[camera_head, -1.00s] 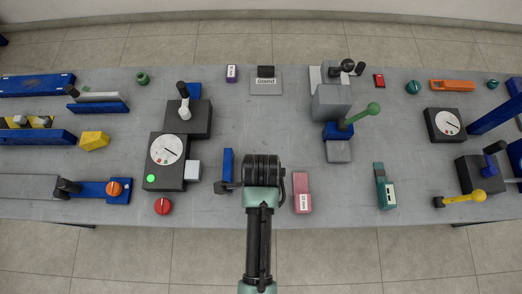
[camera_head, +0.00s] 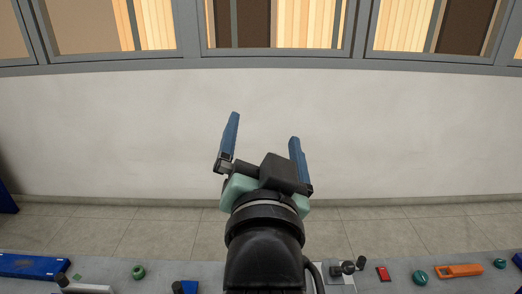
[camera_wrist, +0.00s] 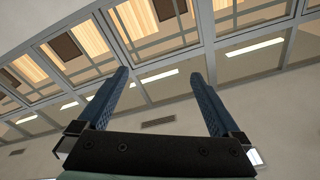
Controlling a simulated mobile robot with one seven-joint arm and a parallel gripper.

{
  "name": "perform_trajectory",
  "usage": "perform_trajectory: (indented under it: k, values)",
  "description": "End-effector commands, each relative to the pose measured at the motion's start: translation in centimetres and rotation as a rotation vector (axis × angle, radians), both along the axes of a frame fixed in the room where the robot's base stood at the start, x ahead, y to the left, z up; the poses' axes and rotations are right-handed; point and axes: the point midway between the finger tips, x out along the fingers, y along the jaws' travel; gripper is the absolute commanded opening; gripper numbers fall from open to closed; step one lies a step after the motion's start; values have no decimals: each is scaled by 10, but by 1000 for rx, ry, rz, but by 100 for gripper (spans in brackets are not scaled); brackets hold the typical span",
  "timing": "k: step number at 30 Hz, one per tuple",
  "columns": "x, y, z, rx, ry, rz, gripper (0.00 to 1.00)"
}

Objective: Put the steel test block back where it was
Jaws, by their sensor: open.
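My gripper (camera_head: 265,128) is raised in front of the far wall, its two blue fingers spread and pointing up in the head view. In the wrist view, my gripper (camera_wrist: 158,73) is open with nothing between the fingers. I cannot make out the steel test block in either view now. Only the far strip of the grey bench (camera_head: 110,272) shows at the bottom of the head view, and my arm covers its middle.
Along the bench's far strip are a blue part (camera_head: 34,265), a green ring (camera_head: 138,272), a black-handled fixture (camera_head: 347,268), a red piece (camera_head: 383,273), a teal knob (camera_head: 420,277) and an orange tool (camera_head: 459,271). The wall (camera_head: 400,130) and windows stand behind.

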Motion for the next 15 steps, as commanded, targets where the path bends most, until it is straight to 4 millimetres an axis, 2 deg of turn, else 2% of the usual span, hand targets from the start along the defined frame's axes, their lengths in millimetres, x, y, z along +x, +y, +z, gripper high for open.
perform_trajectory:
  k: [1, 3, 6, 9, 12, 15]
  values:
    - [-16, 2, 50, -84, -146, -10, 100]
    - [-41, 4, 104, -189, -316, -43, 100]
    - [-78, 5, 159, -302, -507, -104, 100]
    - [-106, 5, 190, -371, -626, -158, 100]
    - [-119, 5, 203, -402, -679, -186, 100]
    - [-122, 5, 206, -411, -690, -193, 100]
